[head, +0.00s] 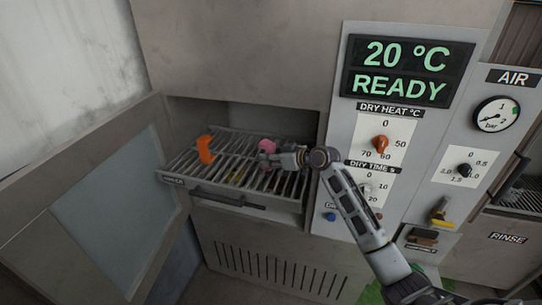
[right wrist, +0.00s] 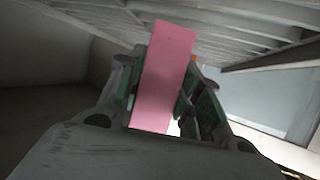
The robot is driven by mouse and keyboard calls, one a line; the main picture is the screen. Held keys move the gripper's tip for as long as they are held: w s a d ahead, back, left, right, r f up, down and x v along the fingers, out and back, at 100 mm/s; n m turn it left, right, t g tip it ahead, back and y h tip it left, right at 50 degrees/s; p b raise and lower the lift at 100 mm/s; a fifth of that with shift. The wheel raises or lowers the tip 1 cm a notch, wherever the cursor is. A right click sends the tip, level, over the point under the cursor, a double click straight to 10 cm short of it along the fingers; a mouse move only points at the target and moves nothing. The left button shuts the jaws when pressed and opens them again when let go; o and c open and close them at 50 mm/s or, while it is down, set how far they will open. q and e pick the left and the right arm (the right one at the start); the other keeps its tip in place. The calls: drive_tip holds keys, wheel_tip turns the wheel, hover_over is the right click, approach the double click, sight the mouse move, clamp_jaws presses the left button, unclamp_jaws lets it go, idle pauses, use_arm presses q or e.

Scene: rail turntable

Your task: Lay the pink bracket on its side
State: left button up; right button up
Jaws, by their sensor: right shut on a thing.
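The pink bracket (head: 267,145) is above or on the slatted rack at its right part in the head view; most of it is hidden behind my right gripper (head: 278,155). In the right wrist view the pink bracket (right wrist: 164,78) fills the middle as a flat, slightly tilted pink face between the fingers of my right gripper (right wrist: 160,105). The right gripper is shut on it. I cannot tell whether the bracket touches the slats. My left gripper is not in view.
The slatted rack (head: 188,168) sticks out of an open chamber. An orange bracket (head: 205,150) stands at its left. An open door (head: 105,200) is at the left. A control panel (head: 350,130) with knobs is to the right.

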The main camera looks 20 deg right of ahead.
drive_tip(key=shift+f, duration=0.6)
drive_tip(key=shift+f+b, duration=0.4)
drive_tip(key=shift+b, duration=0.1)
idle(0.6)
drive_tip(key=o, duration=1.3)
drive_tip(key=shift+f, duration=0.1)
drive_tip(key=shift+v, duration=6)
drive_tip(key=shift+f, duration=0.1)
